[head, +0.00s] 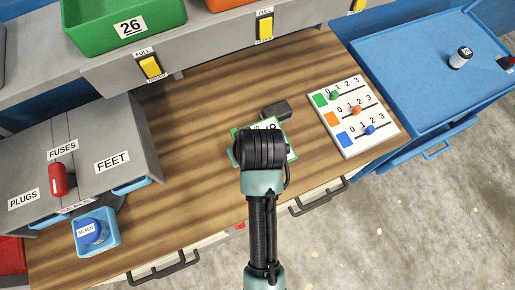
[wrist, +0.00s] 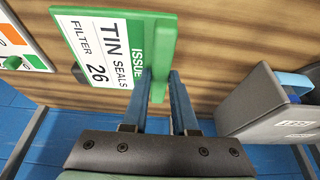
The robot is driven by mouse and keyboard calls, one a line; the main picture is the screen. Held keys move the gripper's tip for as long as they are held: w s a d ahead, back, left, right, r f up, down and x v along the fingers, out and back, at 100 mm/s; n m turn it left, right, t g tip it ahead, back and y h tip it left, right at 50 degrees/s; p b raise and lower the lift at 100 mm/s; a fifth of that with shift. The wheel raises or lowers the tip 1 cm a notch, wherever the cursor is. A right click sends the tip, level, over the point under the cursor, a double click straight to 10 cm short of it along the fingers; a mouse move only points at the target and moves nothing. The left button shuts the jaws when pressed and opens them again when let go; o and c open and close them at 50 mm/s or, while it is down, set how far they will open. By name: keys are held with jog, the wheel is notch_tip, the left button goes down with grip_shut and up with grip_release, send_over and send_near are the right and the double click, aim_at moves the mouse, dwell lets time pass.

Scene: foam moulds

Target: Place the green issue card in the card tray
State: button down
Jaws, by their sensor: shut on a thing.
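The green issue card (wrist: 105,45) has a white label reading "ISSUE", "TIN SEALS" and "FILTER 26". In the wrist view my gripper (wrist: 166,85) is shut on its right edge. In the head view the card (head: 290,153) shows over the wooden bench, partly hidden by my arm, which also covers the fingers. I cannot tell whether the card touches the bench. No thing in view is clearly marked as the card tray.
A dark block (head: 276,110) lies just behind the card. A white slider board (head: 345,137) is to its right, and a blue-topped unit (head: 420,75) is further right. Grey labelled housings (head: 85,140) and a blue seals box (head: 110,241) stand left. The left-middle bench is clear.

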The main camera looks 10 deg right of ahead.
jog(key=f, duration=0.3)
jog(key=shift+a+f, duration=0.25)
jog(key=shift+f, duration=0.05)
jog(key=shift+f+p, duration=0.3)
jog(key=shift+f, duration=1.5)
jog(key=shift+d, duration=0.1)
jog(key=shift+f, duration=0.15)
jog(key=c, duration=0.7)
grip_release()
